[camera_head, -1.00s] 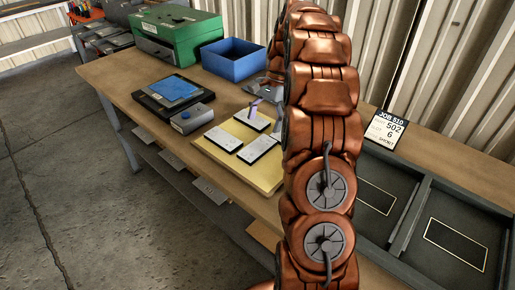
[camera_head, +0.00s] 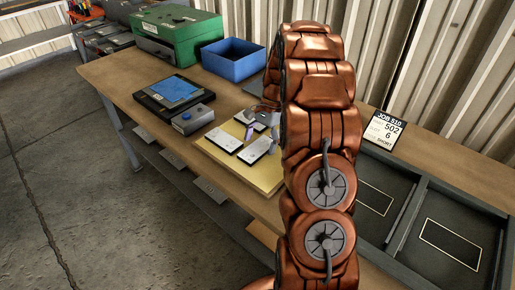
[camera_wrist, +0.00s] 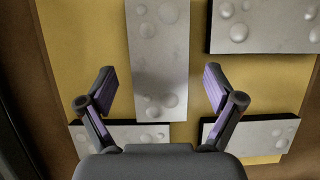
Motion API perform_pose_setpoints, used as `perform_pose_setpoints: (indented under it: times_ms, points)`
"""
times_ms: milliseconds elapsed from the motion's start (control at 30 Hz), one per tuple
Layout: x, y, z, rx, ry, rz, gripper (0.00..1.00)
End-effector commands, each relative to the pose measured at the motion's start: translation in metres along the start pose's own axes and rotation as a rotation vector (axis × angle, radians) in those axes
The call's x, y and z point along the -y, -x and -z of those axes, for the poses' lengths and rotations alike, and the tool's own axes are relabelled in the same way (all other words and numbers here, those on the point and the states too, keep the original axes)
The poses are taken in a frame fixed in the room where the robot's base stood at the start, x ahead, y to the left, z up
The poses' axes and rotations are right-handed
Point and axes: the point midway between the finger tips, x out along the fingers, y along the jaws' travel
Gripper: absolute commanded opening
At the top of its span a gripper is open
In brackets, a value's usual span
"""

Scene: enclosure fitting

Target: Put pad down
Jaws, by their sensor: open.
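Several flat pale grey pads with rounded bumps lie on a yellow board (camera_head: 263,181) on the bench. One pad (camera_wrist: 158,55) lies lengthwise between the fingers of my gripper (camera_wrist: 158,88) in the wrist view, with a gap on both sides. My gripper (camera_head: 262,133) is open and low over the board in the head view, partly hidden by my arm. Another pad (camera_wrist: 265,25) is at the upper right of the wrist view, and two more pads, one at left (camera_wrist: 125,135) and one at right (camera_wrist: 255,133), are behind the fingers. The left front pad (camera_head: 223,139) shows clearly in the head view.
A dark device with a blue screen (camera_head: 175,88) and a small grey box (camera_head: 193,119) stand left of the board. A blue bin (camera_head: 233,62) and a green case (camera_head: 178,38) are at the back. Dark trays (camera_head: 455,231) and a job sign (camera_head: 384,131) are at right.

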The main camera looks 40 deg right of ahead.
Motion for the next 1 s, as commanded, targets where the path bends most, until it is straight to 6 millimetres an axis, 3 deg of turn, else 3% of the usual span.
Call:
perform_pose_setpoints:
  times_ms: [167,900,1000]
  points:
    - [0.0000,-0.0003,-0.0001,0.000,0.000,0.000,0.92]
    - [-0.0002,-0.0002,-0.0003,0.001,0.000,-0.001,0.15]
    - [-0.0001,-0.0001,-0.0003,0.001,0.000,0.000,0.15]
